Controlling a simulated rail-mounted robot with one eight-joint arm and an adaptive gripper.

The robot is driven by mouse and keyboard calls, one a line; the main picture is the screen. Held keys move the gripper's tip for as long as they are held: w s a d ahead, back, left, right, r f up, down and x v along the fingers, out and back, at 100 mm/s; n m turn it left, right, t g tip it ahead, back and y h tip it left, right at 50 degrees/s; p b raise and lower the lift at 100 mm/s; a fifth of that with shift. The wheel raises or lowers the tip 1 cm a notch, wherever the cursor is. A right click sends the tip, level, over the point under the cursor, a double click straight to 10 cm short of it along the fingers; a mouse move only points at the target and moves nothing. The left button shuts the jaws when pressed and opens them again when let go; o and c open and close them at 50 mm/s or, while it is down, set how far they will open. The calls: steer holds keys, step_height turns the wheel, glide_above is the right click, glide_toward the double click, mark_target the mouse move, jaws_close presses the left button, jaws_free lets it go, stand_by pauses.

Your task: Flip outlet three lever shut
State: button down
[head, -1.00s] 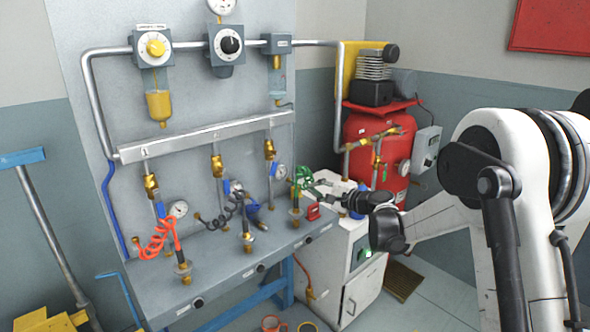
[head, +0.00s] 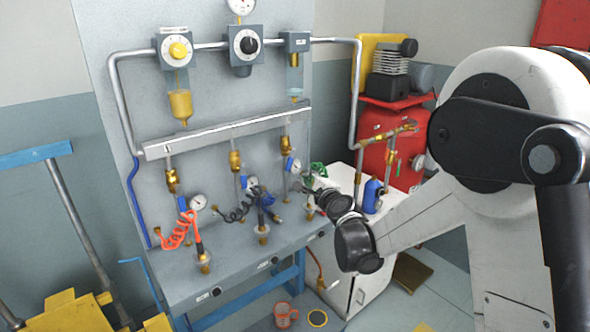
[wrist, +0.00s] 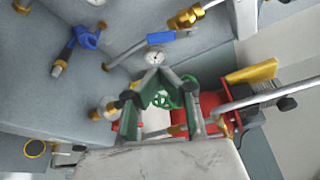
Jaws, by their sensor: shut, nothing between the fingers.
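Outlet three is the rightmost drop pipe on the panel. Its blue lever (head: 292,164) sits beside the pipe below a brass fitting. In the wrist view the blue lever (wrist: 169,36) lies close to the pipe, near the brass fitting (wrist: 186,18); I cannot tell its exact angle. The round gauge (wrist: 155,58) is just beyond my fingertips. My gripper (wrist: 157,76) is shut and empty, its fingers meeting short of the gauge and apart from the lever. In the head view my gripper and wrist partly hide the outlet's green coiled hose (head: 318,169).
A red tank (head: 377,140) and a white cabinet (head: 372,262) with a blue bottle (head: 372,196) are at right. The bench front (head: 240,278) lies below.

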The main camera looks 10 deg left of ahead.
mark_target(289, 164)
steer(key=shift+w, duration=0.1)
steer(key=x, duration=0.9)
steer(key=shift+w+a, duration=0.25)
steer(key=shift+w, duration=0.1)
steer(key=shift+d+f, duration=0.1)
steer(key=shift+d, duration=0.05)
